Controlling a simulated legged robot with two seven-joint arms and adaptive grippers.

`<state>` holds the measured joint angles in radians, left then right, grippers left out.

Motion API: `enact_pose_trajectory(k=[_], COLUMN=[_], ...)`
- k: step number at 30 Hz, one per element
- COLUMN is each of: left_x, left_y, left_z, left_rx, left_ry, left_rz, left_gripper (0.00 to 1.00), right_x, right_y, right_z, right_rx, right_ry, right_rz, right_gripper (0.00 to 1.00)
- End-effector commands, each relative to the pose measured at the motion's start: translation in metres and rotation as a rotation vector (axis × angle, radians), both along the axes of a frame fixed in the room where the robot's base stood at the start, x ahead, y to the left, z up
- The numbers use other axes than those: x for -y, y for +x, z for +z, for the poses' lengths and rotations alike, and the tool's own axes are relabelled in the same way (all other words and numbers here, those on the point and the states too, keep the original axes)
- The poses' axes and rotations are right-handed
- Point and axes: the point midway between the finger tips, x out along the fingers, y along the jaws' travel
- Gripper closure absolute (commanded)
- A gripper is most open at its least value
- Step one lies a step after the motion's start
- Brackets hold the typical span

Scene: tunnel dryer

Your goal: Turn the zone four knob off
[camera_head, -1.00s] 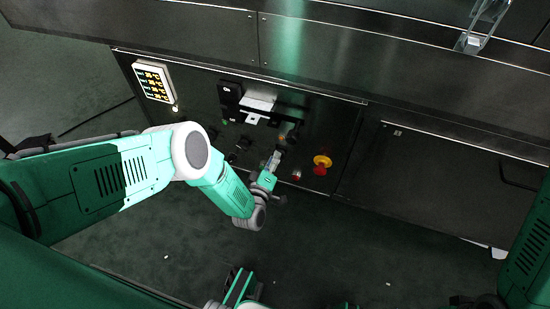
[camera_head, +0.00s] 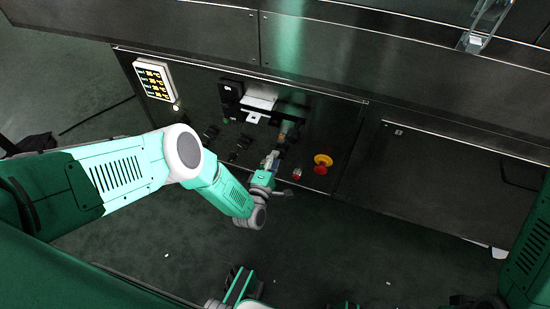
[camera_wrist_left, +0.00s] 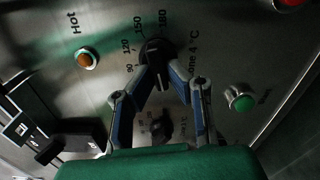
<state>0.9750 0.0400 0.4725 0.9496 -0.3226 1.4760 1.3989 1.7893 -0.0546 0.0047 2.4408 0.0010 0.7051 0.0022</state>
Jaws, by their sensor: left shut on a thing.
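The zone four knob (camera_wrist_left: 158,50) is black and sits on the dark metal panel in the left wrist view. A scale with 90, 120, 150 and 180 curves round it, and a partly hidden label ending "one 4 °C" is beside it. My left gripper (camera_wrist_left: 161,74) is shut on this knob, one finger on each side. In the head view my left gripper (camera_head: 273,160) reaches the panel's lower right part, where the knob itself is hard to make out. Exactly which mark the knob points to is unclear.
A second dark knob (camera_wrist_left: 161,126) is close below the fingers. An orange "Hot" lamp (camera_wrist_left: 87,60) and a green button (camera_wrist_left: 241,98) flank the gripper. A red-and-yellow emergency stop (camera_head: 322,163) is to the right. A keypad display (camera_head: 153,79) is at the panel's left.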

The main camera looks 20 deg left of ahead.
Motion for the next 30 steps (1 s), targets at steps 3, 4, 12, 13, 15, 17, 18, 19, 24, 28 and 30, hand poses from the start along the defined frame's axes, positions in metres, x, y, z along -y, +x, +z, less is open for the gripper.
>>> enact_pose_trajectory(k=[3,4,12,13,15,17,18,19,24,28,30], left_x=[0.004,0.004,0.005,0.005,0.004,0.004,0.003,0.003,0.002,0.001,0.001], left_y=[-0.007,-0.007,-0.007,-0.007,-0.007,-0.006,-0.005,-0.005,-0.004,-0.012,-0.022], left_z=[-0.007,-0.007,-0.007,-0.007,-0.007,-0.006,-0.005,-0.005,-0.003,-0.003,-0.003], left_rx=[-0.019,-0.019,-0.019,-0.019,-0.018,-0.016,-0.013,-0.012,-0.008,-0.007,-0.008], left_ry=[-0.011,-0.012,-0.012,-0.012,-0.012,-0.011,-0.012,-0.012,-0.010,-0.011,-0.011], left_rz=[-0.009,-0.010,-0.010,-0.010,-0.009,-0.008,-0.006,-0.006,-0.003,-0.003,-0.003], left_gripper=[1.00,1.00,1.00,1.00,0.68,0.68,0.68,0.68,0.68,0.68,0.68], right_x=[0.000,0.000,0.000,0.000,0.000,0.000,0.000,0.000,0.000,0.000,0.000], right_y=[0.000,0.000,0.000,0.000,0.000,0.000,0.000,0.000,0.000,-0.001,-0.001], right_z=[0.000,0.000,0.000,0.000,0.000,0.000,0.000,0.000,0.000,0.001,0.001], right_rx=[0.000,0.000,0.000,0.000,0.000,0.000,0.000,0.000,0.001,0.002,0.002], right_ry=[0.000,0.000,0.000,0.000,0.000,0.000,0.000,0.000,0.000,0.000,0.000], right_rz=[0.000,0.000,0.000,0.000,0.000,0.000,0.000,0.000,0.000,0.000,0.000], right_gripper=[0.60,0.60,0.60,0.60,0.60,0.60,0.60,0.60,0.60,0.60,0.60])
